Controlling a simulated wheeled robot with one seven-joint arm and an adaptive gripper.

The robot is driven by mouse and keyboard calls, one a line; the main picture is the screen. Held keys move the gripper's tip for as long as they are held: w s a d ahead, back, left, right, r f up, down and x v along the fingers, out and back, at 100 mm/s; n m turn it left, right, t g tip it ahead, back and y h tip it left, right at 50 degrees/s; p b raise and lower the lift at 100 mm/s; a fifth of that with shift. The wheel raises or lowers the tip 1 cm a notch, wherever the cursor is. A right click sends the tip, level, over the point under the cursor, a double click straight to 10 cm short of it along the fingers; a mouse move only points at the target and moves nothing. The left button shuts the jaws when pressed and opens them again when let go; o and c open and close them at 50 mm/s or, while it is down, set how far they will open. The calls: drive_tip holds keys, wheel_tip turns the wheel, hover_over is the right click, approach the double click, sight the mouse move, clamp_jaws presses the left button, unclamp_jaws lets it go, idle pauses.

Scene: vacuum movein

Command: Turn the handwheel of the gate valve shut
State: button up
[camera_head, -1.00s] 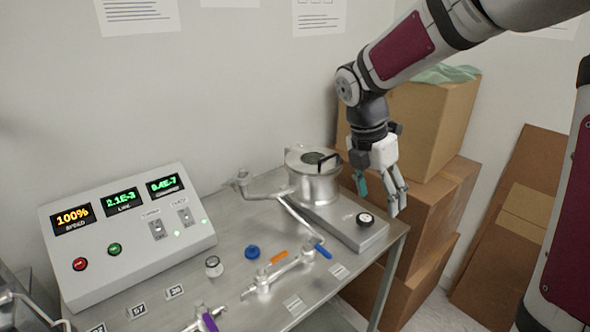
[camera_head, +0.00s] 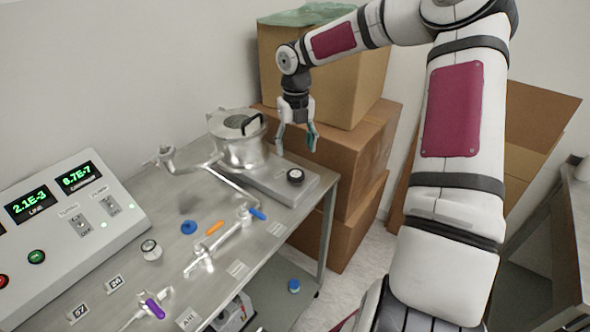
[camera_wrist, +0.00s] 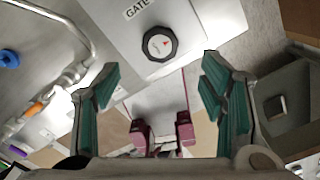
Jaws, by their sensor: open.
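The gate valve's handwheel (camera_head: 295,176) is a small black knob with a pale top, on the grey valve plate (camera_head: 262,177) near the table's right corner. In the wrist view the black faceted handwheel (camera_wrist: 160,44) has a light face with a red mark, beside a "GATE" label (camera_wrist: 136,8). My gripper (camera_head: 297,140) is above and just behind the handwheel, apart from it. Its two teal-padded fingers (camera_wrist: 160,85) are spread wide with nothing between them. The handwheel shows beyond the fingertips, roughly midway between them.
A round metal chamber (camera_head: 238,145) with a black handle stands left of the handwheel. Pipework with an orange lever (camera_head: 215,228) and a blue lever (camera_head: 258,214) lies in front. Cardboard boxes (camera_head: 340,150) stack behind the table. A control box (camera_head: 75,220) sits at left.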

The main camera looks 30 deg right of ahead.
sight(296, 173)
wheel_tip(296, 173, down, 9)
drive_tip(key=shift+f+p, duration=0.15)
drive_tip(key=shift+p, duration=0.15)
drive_tip(key=c, duration=1.2)
